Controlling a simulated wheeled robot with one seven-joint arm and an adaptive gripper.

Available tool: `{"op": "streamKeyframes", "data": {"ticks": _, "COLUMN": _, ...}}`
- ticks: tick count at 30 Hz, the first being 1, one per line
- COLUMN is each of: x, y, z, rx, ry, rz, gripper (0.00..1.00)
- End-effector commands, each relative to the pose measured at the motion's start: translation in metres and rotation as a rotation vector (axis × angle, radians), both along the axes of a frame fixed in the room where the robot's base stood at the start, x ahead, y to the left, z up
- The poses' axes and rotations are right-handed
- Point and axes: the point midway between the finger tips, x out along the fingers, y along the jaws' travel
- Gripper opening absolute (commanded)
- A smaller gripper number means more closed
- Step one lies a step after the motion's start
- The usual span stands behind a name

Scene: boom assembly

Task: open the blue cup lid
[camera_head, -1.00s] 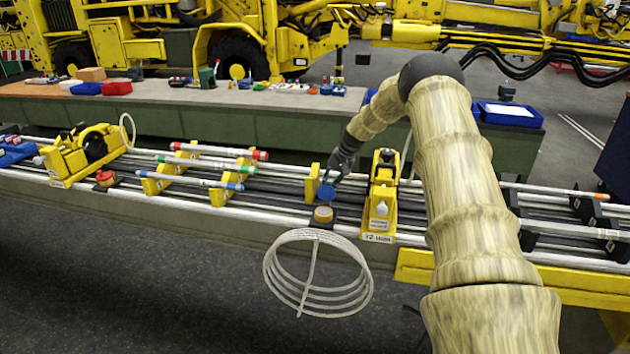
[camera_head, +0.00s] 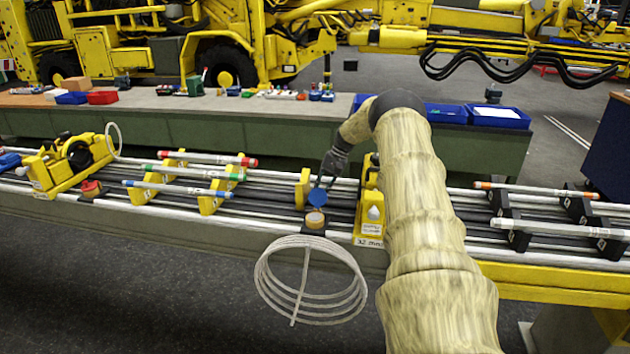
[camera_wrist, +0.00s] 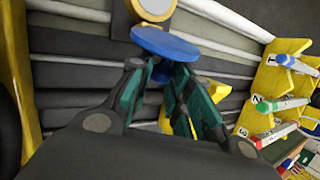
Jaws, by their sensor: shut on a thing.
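The blue cup lid (camera_head: 318,197) is a round disc behind and above the small tan-topped cup (camera_head: 315,218) on the rail bench. The lid looks raised off the cup's top and tilted. In the wrist view the lid (camera_wrist: 165,42) lies across the fingertips and overlaps the edge of the cup (camera_wrist: 152,8). My gripper (camera_head: 324,181) reaches down from behind the lid. Its teal-padded fingers (camera_wrist: 170,66) converge and are shut on the lid. The exact contact is hidden under the disc, and I cannot tell whether the lid still touches the cup.
A yellow block (camera_head: 370,208) stands close right of the cup. A white wire coil (camera_head: 312,282) projects in front of the bench. Yellow holders with coloured-ended rods (camera_head: 200,172) lie to the left. Blue bins (camera_head: 498,117) stand on the back table.

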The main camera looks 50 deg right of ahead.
Motion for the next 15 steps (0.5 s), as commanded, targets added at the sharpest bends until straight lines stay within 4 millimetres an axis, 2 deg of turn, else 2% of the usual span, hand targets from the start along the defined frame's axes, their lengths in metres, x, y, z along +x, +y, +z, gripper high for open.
{"op": "streamKeyframes", "data": {"ticks": 9, "x": 0.0008, "y": -0.0028, "z": 0.0021, "rx": -0.004, "ry": -0.003, "rz": -0.001, "gripper": 0.0}}
{"op": "streamKeyframes", "data": {"ticks": 10, "x": 0.0012, "y": -0.0028, "z": 0.0021, "rx": -0.004, "ry": -0.003, "rz": -0.001, "gripper": 0.22}}
{"op": "streamKeyframes", "data": {"ticks": 13, "x": 0.0021, "y": -0.0022, "z": 0.0018, "rx": -0.004, "ry": -0.002, "rz": 0.0, "gripper": 0.39}}
{"op": "streamKeyframes", "data": {"ticks": 15, "x": 0.0032, "y": -0.0011, "z": 0.0013, "rx": -0.003, "ry": -0.002, "rz": 0.002, "gripper": 0.39}}
